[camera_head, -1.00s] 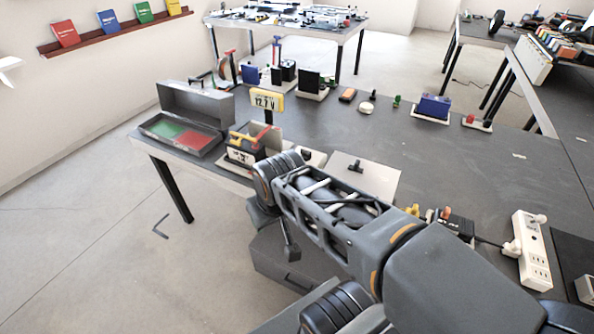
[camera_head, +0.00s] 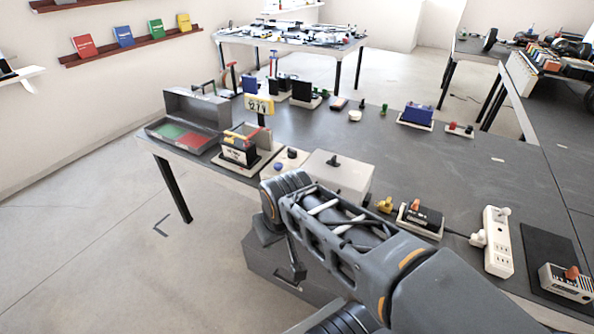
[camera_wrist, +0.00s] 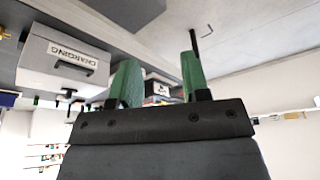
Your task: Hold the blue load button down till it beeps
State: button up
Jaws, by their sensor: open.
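A small dark, perhaps blue, knob (camera_head: 292,153) stands on a cream box (camera_head: 273,170) near the front edge of the workbench; I cannot tell for sure that it is the load button. In the head view the arm is in front of the bench edge, below the box. The knob cannot be made out in the wrist view.
A light grey box (camera_head: 335,180) with a black knob stands right of the cream box. An open grey case (camera_head: 200,105) with green and red compartments is at the left. A charging box (camera_wrist: 62,62) shows in the wrist view. A power strip (camera_head: 497,240) lies at the right.

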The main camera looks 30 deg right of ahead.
aim_at(277, 166)
jog(key=z, duration=0.25)
jog(key=k, duration=0.95)
jog(key=u, duration=0.65)
jog(key=k, duration=0.7)
jog(key=u, duration=0.6)
jog(key=i, duration=2.75)
jog(key=z, duration=0.95)
jog(key=i, duration=0.85)
jog(key=z, duration=1.4)
jog(key=i, duration=0.45)
jog(key=z, duration=0.35)
